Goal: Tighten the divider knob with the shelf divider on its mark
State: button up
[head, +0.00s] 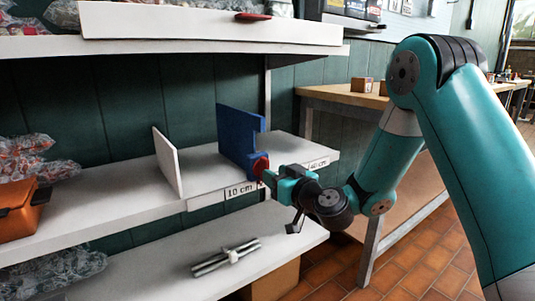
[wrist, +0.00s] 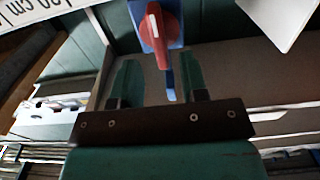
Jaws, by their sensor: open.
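The blue shelf divider (head: 236,140) stands upright on the middle shelf, behind and right of the 10 cm label (head: 240,190). I cannot tell whether it is exactly on a mark. Its red divider knob (head: 260,166) sits at the front edge. In the wrist view the knob (wrist: 161,24) has a white stripe and sits on the blue divider (wrist: 139,14). My gripper (head: 266,177) is right in front of the knob. In the wrist view my gripper (wrist: 158,70) is open, its fingers to either side below the knob, with nothing held.
A white panel (head: 168,160) stands on the shelf to the left. A 40 cm label (head: 318,163) is to the right. A lower shelf holds a grey and white rod-like item (head: 226,257). The upper shelf (head: 200,28) overhangs. An orange box (head: 22,215) is far left.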

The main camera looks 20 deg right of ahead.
aim_at(264, 163)
jog(key=p+x, duration=0.2)
jog(key=x, duration=0.2)
jog(key=shift+w, duration=0.1)
jog(key=shift+c, duration=0.4)
grip_shut()
